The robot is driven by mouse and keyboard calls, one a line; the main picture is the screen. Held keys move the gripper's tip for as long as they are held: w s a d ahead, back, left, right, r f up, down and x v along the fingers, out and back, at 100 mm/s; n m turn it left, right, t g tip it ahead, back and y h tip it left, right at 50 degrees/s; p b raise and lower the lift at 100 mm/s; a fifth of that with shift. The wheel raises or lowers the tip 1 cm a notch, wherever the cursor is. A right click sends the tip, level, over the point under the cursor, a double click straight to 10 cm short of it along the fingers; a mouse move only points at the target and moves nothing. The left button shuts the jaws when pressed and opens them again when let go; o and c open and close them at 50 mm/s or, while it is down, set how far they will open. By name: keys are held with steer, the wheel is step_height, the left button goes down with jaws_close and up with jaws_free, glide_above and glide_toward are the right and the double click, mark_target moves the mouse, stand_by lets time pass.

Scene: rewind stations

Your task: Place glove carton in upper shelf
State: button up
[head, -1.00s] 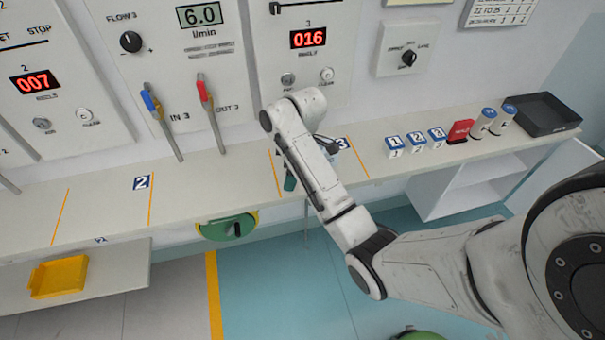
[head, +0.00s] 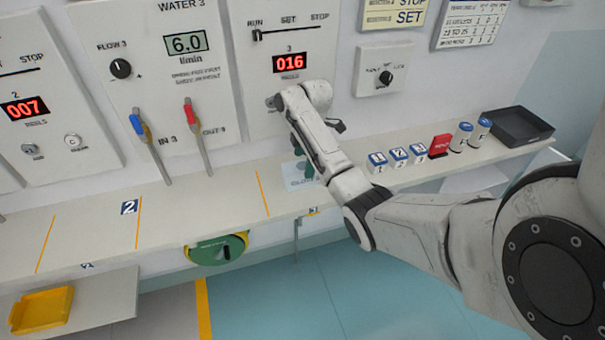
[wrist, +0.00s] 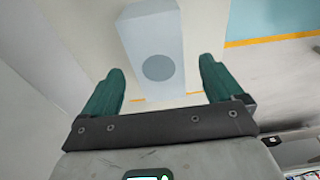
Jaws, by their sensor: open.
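The glove carton, a pale blue-grey box with a dark oval on its face, shows in the wrist view (wrist: 152,32), beyond and between my fingertips. In the head view a pale part of it (head: 296,183) shows on the long counter, mostly hidden by my arm. My gripper (wrist: 162,68) has two green fingers, spread wide with a gap around the carton's width; I see no contact. In the head view its green fingers (head: 304,167) are partly hidden behind my arm. The white shelf unit (head: 480,178) below the counter at right is mostly covered by my arm; its levels cannot be told.
Numbered blue-and-white blocks (head: 398,155), a red block (head: 439,146), two cylinders (head: 470,135) and a black tray (head: 518,127) stand on the counter at right. A yellow tray (head: 40,310) lies lower left. The counter's left part is clear.

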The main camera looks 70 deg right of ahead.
mark_target(302, 174)
steer(key=shift+w+a+f+p, duration=0.1)
steer(key=shift+w+f+p, duration=0.15)
steer(key=shift+f, duration=1.4)
steer(key=shift+w+a+f+p, duration=0.1)
steer(key=shift+f+p, duration=0.1)
steer(key=shift+f, duration=1.45)
steer(key=shift+c, duration=0.3)
steer(key=c, duration=1.2)
steer(key=shift+r, duration=0.1)
